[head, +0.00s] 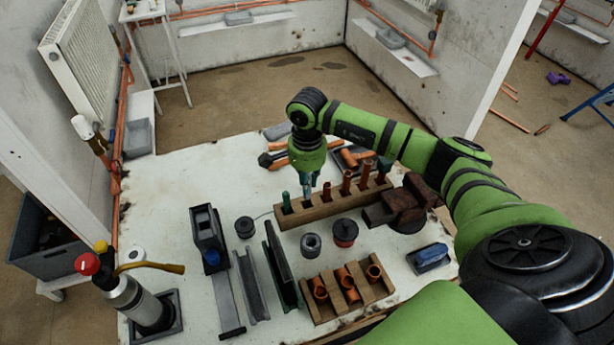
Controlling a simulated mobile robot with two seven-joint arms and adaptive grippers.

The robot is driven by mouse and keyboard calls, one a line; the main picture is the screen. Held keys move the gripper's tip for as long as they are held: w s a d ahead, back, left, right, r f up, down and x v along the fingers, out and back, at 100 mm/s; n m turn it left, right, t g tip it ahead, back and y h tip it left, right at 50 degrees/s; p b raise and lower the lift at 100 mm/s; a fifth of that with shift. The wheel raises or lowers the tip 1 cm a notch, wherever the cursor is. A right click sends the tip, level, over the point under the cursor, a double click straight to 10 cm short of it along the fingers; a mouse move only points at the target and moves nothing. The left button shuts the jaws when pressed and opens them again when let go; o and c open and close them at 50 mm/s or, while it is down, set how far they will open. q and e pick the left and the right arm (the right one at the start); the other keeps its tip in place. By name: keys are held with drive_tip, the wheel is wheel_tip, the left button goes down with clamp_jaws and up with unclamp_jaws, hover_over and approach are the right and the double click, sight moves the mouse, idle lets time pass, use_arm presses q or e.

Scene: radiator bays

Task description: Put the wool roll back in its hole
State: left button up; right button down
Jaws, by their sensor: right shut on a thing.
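A long wooden rack (334,205) with holes stands on the white table. Several copper-coloured and green upright pieces stand in it, among them a green one (286,203) at its left end. My right gripper (307,190) points down over the left part of the rack, right of that green piece. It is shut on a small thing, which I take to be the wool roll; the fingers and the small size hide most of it. I cannot tell whether its lower end is in a hole or above the rack. My left gripper is not in view.
A dark red vise (405,205) stands close to the rack's right end. A black spool (245,228), a grey ring-shaped roll (311,245) and a red-black spool (345,232) stand in front. A wooden tray with copper fittings (318,312) is nearer. The table's back left is clear.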

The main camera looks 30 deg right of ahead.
drive_tip(key=shift+f, duration=0.7)
drive_tip(key=shift+r, duration=0.2)
drive_tip(key=shift+f+b, duration=0.35)
drive_tip(key=shift+b, duration=0.2)
drive_tip(key=shift+f+b, duration=0.55)
drive_tip(key=shift+b, duration=0.15)
drive_tip(key=shift+f+b, duration=1.3)
drive_tip(key=shift+f, duration=0.15)
